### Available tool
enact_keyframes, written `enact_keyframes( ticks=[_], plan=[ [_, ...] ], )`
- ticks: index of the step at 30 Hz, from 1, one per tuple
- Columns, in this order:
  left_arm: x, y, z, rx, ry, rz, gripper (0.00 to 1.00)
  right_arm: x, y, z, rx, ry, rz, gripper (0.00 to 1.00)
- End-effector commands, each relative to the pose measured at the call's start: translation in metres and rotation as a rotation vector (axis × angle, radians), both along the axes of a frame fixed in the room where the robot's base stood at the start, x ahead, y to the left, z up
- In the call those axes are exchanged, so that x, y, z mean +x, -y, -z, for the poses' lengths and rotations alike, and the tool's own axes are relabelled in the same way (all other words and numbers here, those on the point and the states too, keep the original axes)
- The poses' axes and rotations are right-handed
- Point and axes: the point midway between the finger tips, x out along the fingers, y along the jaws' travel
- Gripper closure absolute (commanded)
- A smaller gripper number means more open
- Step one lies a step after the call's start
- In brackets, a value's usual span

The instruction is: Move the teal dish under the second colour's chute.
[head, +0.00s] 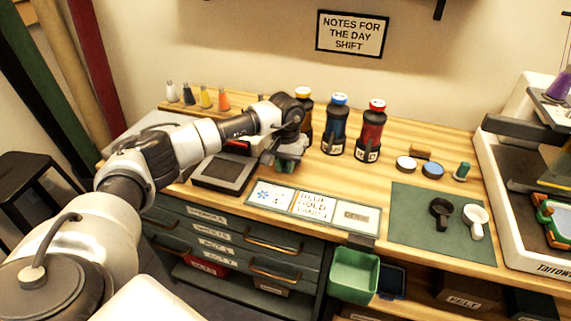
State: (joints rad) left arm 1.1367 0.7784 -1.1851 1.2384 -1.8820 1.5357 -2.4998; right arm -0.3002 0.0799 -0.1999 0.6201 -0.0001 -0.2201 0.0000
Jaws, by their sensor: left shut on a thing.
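My left gripper (287,158) reaches in from the left over the middle of the wooden table and is shut on a small greenish-teal thing (290,167). It looks like the teal dish, but the gripper and wrist hide most of it. It is just right of the black scale-like device (225,173) and in front of the bottles. I cannot tell whether it touches the table. Three dark bottles stand behind, with a yellow cap (303,91), a blue cap (339,99) and a red cap (376,105). No part is clearly recognisable as a chute. My right gripper is out of view.
Three cards (313,206) lie along the front edge. A green mat (417,234) holds a black scoop (441,212) and a white scoop (475,220). A green bin (354,274) hangs at the front. A large white-framed machine (500,205) stands right. Small cone-topped bottles (205,97) stand back left.

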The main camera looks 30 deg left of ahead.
Motion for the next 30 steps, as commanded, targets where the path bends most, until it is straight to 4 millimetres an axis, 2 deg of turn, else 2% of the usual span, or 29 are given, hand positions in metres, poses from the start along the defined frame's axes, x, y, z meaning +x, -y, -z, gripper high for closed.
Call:
enact_keyframes(
  ticks=[21, 22, 24, 27, 30],
  plan=[
    [0.0000, 0.0000, 0.0071, 0.000, 0.000, 0.000, 1.00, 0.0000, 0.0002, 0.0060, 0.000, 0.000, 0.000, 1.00],
    [0.0001, 0.0000, 0.0066, 0.000, 0.000, 0.000, 0.79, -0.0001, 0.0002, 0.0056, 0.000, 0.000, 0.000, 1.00],
    [0.0001, 0.0000, 0.0063, 0.000, 0.000, 0.000, 0.68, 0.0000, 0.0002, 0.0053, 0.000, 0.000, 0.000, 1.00],
    [0.0000, 0.0000, 0.0064, 0.000, 0.000, 0.000, 0.53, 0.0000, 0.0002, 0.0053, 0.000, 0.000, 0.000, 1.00],
    [0.0001, 0.0000, 0.0063, 0.000, 0.000, 0.000, 0.52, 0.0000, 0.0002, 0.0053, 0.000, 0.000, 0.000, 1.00]
  ],
)
